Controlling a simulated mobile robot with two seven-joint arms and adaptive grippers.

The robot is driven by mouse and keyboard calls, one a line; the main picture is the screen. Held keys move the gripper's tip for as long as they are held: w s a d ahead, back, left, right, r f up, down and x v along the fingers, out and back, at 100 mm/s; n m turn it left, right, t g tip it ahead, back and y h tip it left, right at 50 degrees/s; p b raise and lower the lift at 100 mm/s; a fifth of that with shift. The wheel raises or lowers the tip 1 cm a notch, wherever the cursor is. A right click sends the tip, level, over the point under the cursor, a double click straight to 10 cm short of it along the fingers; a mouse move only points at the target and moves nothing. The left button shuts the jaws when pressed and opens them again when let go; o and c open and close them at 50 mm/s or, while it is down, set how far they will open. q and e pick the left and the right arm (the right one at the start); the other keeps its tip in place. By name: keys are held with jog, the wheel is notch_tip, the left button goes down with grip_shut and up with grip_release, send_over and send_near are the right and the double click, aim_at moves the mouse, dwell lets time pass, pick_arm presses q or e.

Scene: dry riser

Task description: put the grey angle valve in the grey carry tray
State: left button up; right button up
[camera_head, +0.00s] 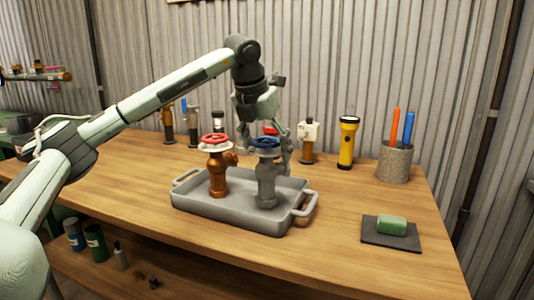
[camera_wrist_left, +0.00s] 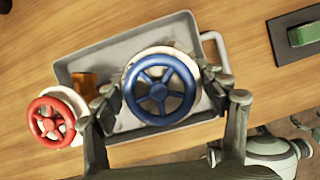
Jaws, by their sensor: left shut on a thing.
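The grey angle valve (camera_head: 267,184) has a blue handwheel and stands upright within the right half of the grey carry tray (camera_head: 228,220). My left gripper (camera_head: 278,143) comes from above and is shut on this valve, just under the handwheel. In the left wrist view the fingers sit on both sides of the blue handwheel (camera_wrist_left: 160,90). Whether the valve's base rests on the tray floor I cannot tell for sure. A copper-coloured valve (camera_head: 217,175) with a red handwheel stands in the tray's left half; its red wheel (camera_wrist_left: 50,121) shows beside a finger. My right gripper is not in view.
Behind the tray stand a white-topped fitting (camera_head: 309,142), a yellow torch (camera_head: 347,145) and a pen cup (camera_head: 394,163). A green block (camera_head: 391,226) lies on a dark mat at the right. The wooden bench top (camera_head: 340,235) is clear between tray and mat.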

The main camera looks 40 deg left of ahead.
pick_arm(q)
jog(key=shift+f, duration=0.3)
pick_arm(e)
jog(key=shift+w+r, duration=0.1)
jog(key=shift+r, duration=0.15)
pick_arm(q)
jog(key=o, duration=1.4)
jog(key=shift+f, duration=0.15)
jog(key=o, duration=0.5)
jog(key=shift+c, duration=0.2)
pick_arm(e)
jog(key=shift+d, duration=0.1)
pick_arm(q)
jog(key=v, duration=1.1)
jog(key=shift+r, duration=0.2)
jog(key=shift+s+r, duration=0.25)
jog(key=shift+r, duration=0.15)
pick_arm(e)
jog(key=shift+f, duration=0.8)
